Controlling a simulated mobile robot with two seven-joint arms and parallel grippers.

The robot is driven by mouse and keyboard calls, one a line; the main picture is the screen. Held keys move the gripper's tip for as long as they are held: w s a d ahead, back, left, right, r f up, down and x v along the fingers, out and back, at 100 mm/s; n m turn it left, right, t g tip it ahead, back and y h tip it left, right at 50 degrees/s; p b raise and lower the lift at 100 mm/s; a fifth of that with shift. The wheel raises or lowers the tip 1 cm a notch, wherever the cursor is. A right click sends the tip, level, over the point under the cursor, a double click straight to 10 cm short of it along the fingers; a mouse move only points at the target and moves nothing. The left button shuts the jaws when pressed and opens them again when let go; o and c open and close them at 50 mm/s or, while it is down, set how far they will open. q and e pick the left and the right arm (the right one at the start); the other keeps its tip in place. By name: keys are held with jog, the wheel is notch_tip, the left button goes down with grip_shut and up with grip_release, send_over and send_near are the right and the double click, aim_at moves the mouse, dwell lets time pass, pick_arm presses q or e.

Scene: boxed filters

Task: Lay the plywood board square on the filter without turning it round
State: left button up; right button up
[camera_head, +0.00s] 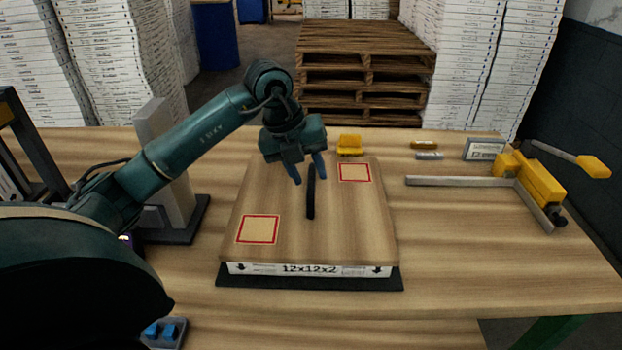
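The plywood board (275,205) lies flat over the boxed filter (300,269), whose white front edge reads "12x12x2" with a down arrow at each end. The board's front edge runs nearly parallel to the filter's; the other filter edges are hidden. The board has a black upright handle (310,192) in its middle and two red-outlined squares, one front left (258,229), one back right (355,172). My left gripper (308,169) is open above the board, its blue fingers apart near the handle's top. I see nothing between them. My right gripper is not in view.
A dark mat (310,283) lies under the filter. A yellow-and-grey clamp or square tool (540,180) lies at the right. A yellow object (350,145) and small bars (425,145) are behind the board. A grey stand (175,175) is at the left.

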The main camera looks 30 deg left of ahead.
pick_arm(q)
jog(key=v, duration=0.9)
jog(key=shift+r, duration=0.1)
